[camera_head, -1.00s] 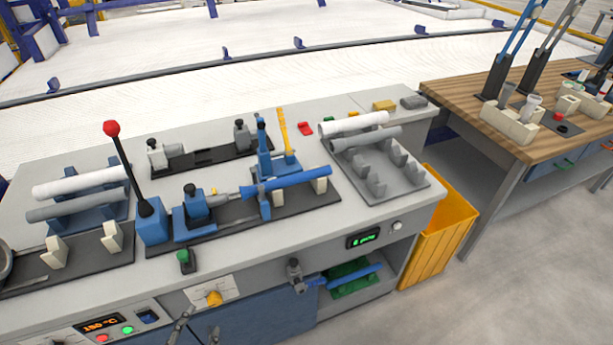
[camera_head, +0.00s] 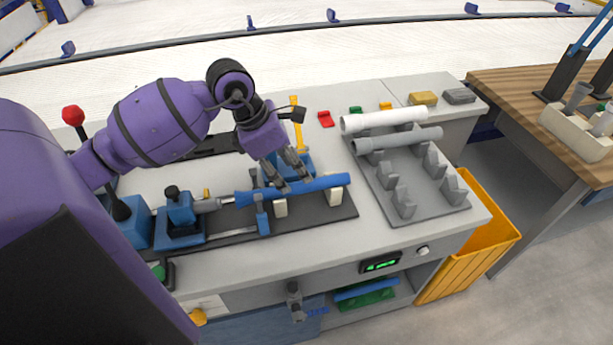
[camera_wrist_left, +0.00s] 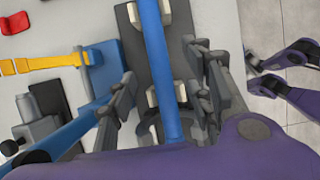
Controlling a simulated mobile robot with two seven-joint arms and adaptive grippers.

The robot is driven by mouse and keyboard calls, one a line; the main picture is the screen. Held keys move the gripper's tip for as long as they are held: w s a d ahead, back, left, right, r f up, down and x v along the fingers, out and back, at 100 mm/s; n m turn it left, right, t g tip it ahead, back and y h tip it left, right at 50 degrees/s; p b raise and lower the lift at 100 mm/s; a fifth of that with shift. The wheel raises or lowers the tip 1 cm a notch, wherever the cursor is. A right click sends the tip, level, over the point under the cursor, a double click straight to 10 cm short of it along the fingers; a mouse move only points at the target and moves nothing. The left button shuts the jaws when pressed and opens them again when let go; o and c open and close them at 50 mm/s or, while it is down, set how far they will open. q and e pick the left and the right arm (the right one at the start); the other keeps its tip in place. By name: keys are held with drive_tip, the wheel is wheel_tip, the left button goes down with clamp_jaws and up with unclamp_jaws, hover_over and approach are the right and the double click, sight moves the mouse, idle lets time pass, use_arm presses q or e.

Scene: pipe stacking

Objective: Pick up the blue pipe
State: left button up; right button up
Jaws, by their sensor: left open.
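The long blue pipe (camera_head: 318,188) lies level on white supports (camera_head: 335,196) on the dark fixture plate. Its left end meets the blue-and-grey clamp unit. My left gripper (camera_head: 287,187) is down at the middle of the pipe with its fingers apart. In the left wrist view the blue pipe (camera_wrist_left: 155,50) runs between the open fingers of my left gripper (camera_wrist_left: 168,95), a gap showing on each side. I cannot tell whether any finger touches it. Purple and grey parts, perhaps of my right arm, show at the right edge of the left wrist view; its jaws are unclear.
A grey rack (camera_head: 420,200) holds a white pipe (camera_head: 384,120) and a grey pipe (camera_head: 400,139) to the right. A yellow bin (camera_head: 470,255) stands beside the bench. The red-knobbed lever (camera_head: 73,115) is partly behind my left arm. A blue pipe (camera_head: 366,289) lies on the shelf below.

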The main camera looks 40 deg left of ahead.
sight(301, 183)
use_arm(q)
drive_tip(key=x, duration=0.6)
drive_tip(key=shift+w+f+p, duration=0.15)
drive_tip(key=shift+f+p, duration=0.05)
drive_tip(key=shift+p, duration=0.15)
drive_tip(key=c, duration=1.2)
drive_tip(key=shift+a+r, duration=0.1)
drive_tip(key=shift+r, duration=0.05)
